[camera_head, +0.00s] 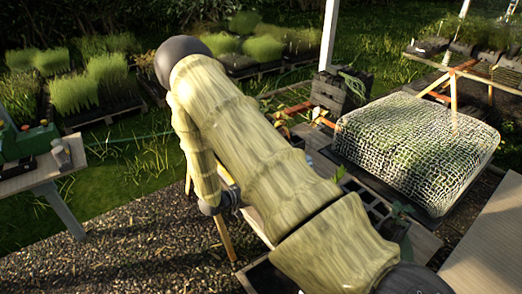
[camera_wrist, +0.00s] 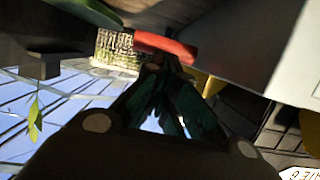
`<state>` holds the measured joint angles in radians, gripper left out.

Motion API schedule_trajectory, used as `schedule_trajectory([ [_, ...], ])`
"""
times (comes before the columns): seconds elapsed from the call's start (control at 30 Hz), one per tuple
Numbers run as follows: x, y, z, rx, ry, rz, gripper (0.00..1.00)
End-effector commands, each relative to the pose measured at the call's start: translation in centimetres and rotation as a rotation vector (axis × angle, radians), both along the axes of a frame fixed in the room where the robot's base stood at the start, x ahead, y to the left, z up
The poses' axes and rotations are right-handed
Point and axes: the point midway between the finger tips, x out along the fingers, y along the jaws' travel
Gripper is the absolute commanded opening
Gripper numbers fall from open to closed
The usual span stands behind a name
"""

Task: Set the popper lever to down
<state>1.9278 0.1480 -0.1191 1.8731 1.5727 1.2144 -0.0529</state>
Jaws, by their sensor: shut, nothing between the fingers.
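A red bar (camera_wrist: 165,46), which looks like the grip of the popper lever, crosses the upper middle of the wrist view. A dark green arm (camera_wrist: 88,12) runs toward its left end. My gripper (camera_wrist: 160,66) is shut and empty, its dark teal fingers converging just below the red bar in the picture. I cannot tell whether the tips touch it. The popper's body and the lever's full angle are not clear. In the head view my own arm covers the middle, and neither the lever nor the fingers can be made out.
A net-covered block (camera_head: 418,145) stands at the right of the head view, beside a pale board (camera_head: 490,245). A table (camera_head: 40,175) with a green device (camera_head: 28,140) is at the left. Gravel (camera_head: 140,250) lies open.

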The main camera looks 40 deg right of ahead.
Motion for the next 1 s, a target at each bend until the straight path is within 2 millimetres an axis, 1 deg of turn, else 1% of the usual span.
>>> schedule_trajectory([
  [0.13,0.0,0.1,0.0,0.002,0.001,0.0,0.0],
  [0.27,0.0,0.3,0.6,0.002,0.0,0.001,0.0],
  [0.57,0.1,1.6,4.0,0.001,-0.001,-0.003,0.0],
  [0.63,0.2,2.4,3.6,0.001,0.0,-0.002,0.0],
  [0.87,0.8,5.5,4.6,0.001,-0.002,-0.001,0.0],
  [1.0,1.2,7.6,5.4,0.001,-0.002,-0.002,0.0],
])
